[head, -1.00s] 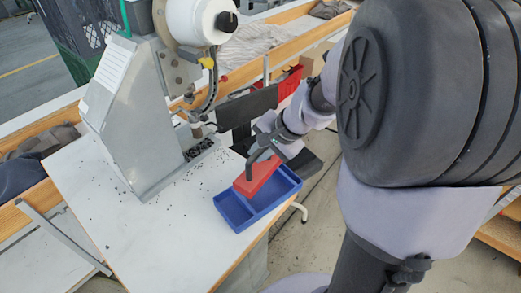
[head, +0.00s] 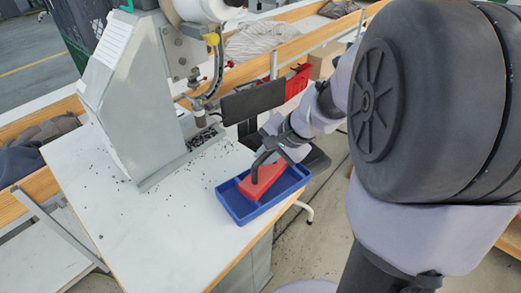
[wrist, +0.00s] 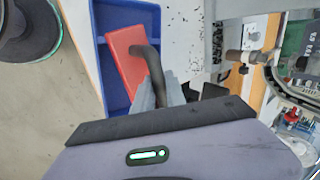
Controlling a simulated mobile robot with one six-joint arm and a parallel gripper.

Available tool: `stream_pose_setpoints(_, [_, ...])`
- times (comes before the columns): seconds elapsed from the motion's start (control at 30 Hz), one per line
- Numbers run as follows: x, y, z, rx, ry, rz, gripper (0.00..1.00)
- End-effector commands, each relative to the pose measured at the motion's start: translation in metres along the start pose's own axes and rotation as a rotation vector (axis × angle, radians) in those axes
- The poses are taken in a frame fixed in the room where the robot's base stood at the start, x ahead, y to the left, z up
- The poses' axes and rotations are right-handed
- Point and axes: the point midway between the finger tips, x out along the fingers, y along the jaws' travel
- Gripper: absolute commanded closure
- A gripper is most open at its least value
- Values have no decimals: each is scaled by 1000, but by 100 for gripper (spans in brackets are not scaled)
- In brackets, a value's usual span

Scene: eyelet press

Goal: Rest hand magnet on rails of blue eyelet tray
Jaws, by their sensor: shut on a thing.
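The hand magnet (head: 264,182) is a red block with a dark bent handle (wrist: 152,62). My gripper (head: 268,157) is shut on that handle; in the wrist view its grey fingers (wrist: 160,92) close around it. The blue eyelet tray (head: 238,213) stands on the white table near its right edge. The magnet is above or within the tray's outline, lying across it at a slant. I cannot tell whether it touches the rails, which are largely hidden under it. In the wrist view, the tray (wrist: 113,14) shows around the red block (wrist: 122,70).
The grey eyelet press (head: 140,90) stands on the table (head: 150,240) behind and left of the tray. Small dark eyelets lie scattered on the table and heaped at the press base (head: 203,138). The front of the table is mostly clear. A red bin (head: 297,82) is behind.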

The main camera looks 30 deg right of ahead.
Motion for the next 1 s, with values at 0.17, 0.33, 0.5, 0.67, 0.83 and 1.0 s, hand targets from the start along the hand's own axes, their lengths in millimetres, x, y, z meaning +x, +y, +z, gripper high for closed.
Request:
stream_pose_setpoints(0.17, [-2, -1, 0, -1, 1, -1, 100])
stream_pose_setpoints(0.33, [0, -1, 0, -1, 1, -1, 100])
stream_pose_setpoints(0.5, [2, 1, 0, -1, 1, -1, 100])
stream_pose_setpoints(0.67, [4, 2, 0, -1, 1, -1, 100])
stream_pose_setpoints(0.83, [5, 3, 0, -1, 1, -1, 100])
stream_pose_setpoints(1.0, [7, 4, 0, -1, 1, -1, 100])
